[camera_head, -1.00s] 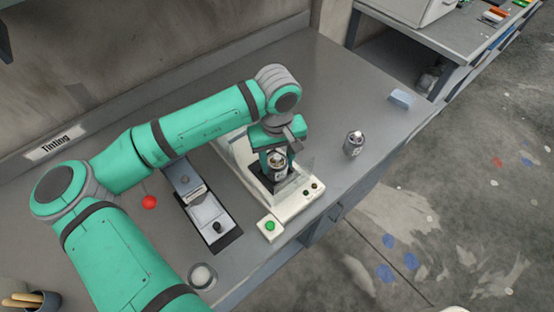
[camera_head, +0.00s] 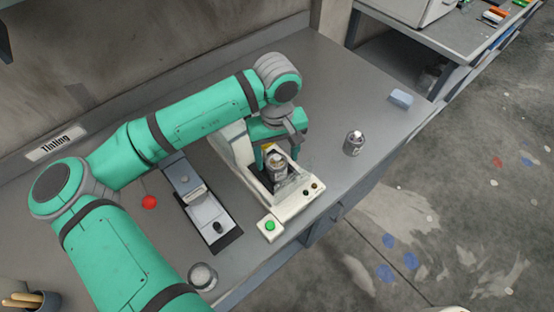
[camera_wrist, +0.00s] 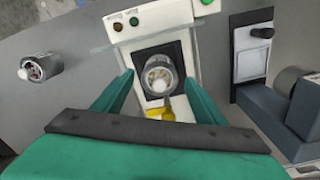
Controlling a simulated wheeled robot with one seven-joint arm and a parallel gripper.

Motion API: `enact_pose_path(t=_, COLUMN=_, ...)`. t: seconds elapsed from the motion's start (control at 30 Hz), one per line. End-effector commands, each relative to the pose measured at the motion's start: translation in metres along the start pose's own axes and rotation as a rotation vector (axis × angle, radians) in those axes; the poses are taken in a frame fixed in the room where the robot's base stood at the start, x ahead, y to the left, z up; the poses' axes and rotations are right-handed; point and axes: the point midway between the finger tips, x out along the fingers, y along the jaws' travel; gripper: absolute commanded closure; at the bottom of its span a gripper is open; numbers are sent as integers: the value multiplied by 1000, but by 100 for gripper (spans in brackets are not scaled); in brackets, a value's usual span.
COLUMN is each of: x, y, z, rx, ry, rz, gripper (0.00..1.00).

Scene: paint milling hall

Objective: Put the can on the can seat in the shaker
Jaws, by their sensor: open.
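The can (camera_head: 277,164) is a small grey metal can standing upright in the shaker (camera_head: 297,206), on the dark square can seat (camera_head: 265,177). In the wrist view the can (camera_wrist: 157,76) stands inside the dark seat (camera_wrist: 178,52), with a yellow piece at its near edge. My gripper (camera_head: 279,150) is over the shaker, just behind and above the can. Its green fingers are spread on either side in the wrist view (camera_wrist: 158,92), and a gap shows between them and the can.
A dispenser-like device (camera_head: 207,211) and a red ball (camera_head: 149,202) are to the left. A green button box (camera_head: 270,226) sits at the shaker's front. A blue-grey block (camera_head: 401,98) lies farther right.

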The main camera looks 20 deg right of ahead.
Motion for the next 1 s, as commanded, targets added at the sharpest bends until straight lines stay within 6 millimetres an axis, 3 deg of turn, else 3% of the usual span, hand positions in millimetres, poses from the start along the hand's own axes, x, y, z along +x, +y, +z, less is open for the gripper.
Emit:
enact_pose_path(t=0.3, x=-64, y=1, z=0, rx=1, ry=2, rz=0, gripper=35)
enact_pose_path(t=0.5, x=-89, y=0, z=0, rx=1, ry=1, rz=0, gripper=35)
enact_pose_path(t=1.0, x=-96, y=0, z=0, rx=1, ry=0, rz=-1, gripper=35)
